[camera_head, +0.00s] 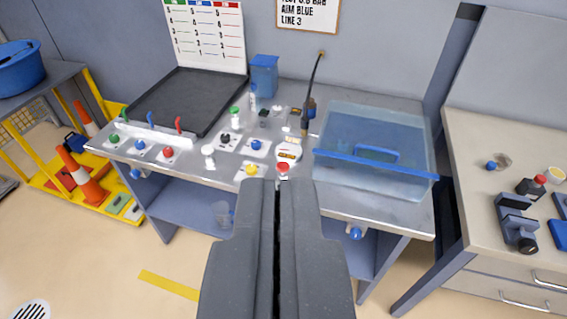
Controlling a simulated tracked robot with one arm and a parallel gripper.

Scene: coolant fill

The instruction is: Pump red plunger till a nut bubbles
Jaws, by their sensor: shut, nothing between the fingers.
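A small red-topped plunger (283,168) stands near the front edge of the metal bench, just beyond my fingertips in the picture. Its lower part is hidden behind them. My gripper (277,185) is shut and empty, its two dark grey fingers side by side and pointing at the bench. I cannot tell whether the fingers touch the plunger. A white round gauge-like part (289,152) sits just behind the red top. I cannot make out which small fitting is a nut, and no bubbles are visible.
A thin black upright hose (315,75) rises behind the gauge. A yellow knob (251,170) is left of the plunger.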

